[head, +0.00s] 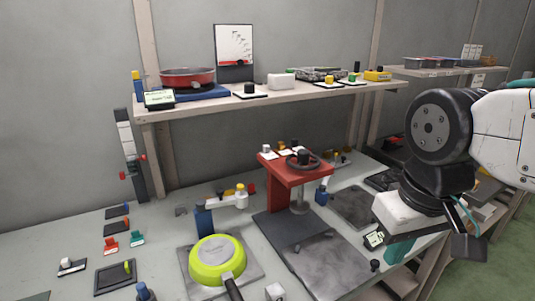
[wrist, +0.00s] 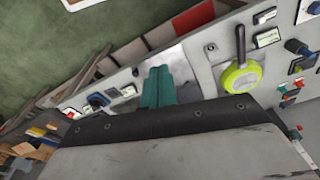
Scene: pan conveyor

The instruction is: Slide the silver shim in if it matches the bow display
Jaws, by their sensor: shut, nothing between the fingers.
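My gripper (head: 397,252) is at the right of the head view, over the right part of the bench. In the wrist view its teal fingers (wrist: 157,88) are together with nothing between them. A lime-green pan (head: 215,259) lies upside down on a grey plate on the bench, left of my gripper; it also shows in the wrist view (wrist: 242,77). I cannot make out the silver shim. One small lit display (head: 160,98) stands on the shelf and another (head: 374,238) lies near my gripper. Their text is too small to read, and I cannot tell which is the bow display.
A red press (head: 287,172) with a dark handwheel stands mid-bench. A red pan (head: 188,76) sits on the shelf. Small coloured fixtures and a dark tray (head: 115,277) are at left. A bare metal sheet (head: 325,264) lies in front of the press.

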